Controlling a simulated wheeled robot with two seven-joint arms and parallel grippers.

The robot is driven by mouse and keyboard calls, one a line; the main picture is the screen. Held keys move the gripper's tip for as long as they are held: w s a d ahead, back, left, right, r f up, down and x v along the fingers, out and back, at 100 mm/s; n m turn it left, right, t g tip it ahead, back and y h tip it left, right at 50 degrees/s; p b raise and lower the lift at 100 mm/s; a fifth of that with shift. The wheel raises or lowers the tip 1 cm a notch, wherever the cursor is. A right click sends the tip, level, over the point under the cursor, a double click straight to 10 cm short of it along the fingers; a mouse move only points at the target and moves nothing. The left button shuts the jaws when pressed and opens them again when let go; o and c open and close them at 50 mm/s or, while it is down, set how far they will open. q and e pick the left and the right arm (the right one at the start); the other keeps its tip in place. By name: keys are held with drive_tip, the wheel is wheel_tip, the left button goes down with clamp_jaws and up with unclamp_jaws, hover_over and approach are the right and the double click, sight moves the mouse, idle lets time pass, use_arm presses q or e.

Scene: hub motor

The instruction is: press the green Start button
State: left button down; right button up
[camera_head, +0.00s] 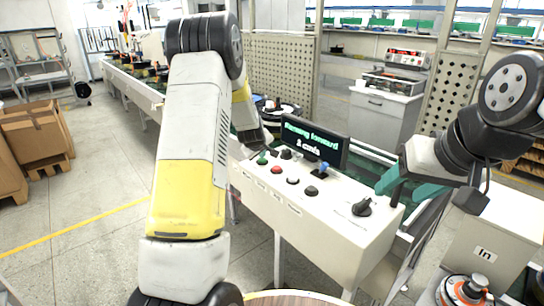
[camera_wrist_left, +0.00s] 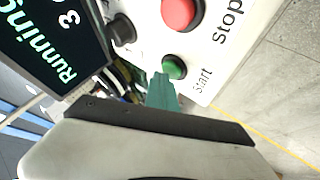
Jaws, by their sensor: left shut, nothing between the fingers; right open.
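The green Start button (camera_head: 262,158) is at the left end of the white control box (camera_head: 300,212). In the left wrist view the green button (camera_wrist_left: 174,67) sits beside the word "Start". My left gripper (camera_wrist_left: 161,76) is shut and empty, its teal fingertips right beside the button's edge; I cannot tell whether they touch it. In the head view my left arm hides most of that gripper. My right gripper (camera_head: 408,186) is open and empty, near the right end of the box.
The red Stop button (camera_wrist_left: 181,12) is beside the Start button, with a black knob (camera_wrist_left: 122,30) close by. A display (camera_head: 314,143) reading "Running forward" stands at the box's back edge. A black rotary knob (camera_head: 362,207) is at the right end. A conveyor (camera_head: 135,83) runs behind.

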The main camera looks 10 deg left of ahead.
sight(262, 160)
use_arm(q)
drive_tip(key=shift+r, duration=0.75)
drive_tip(key=shift+r, duration=2.5)
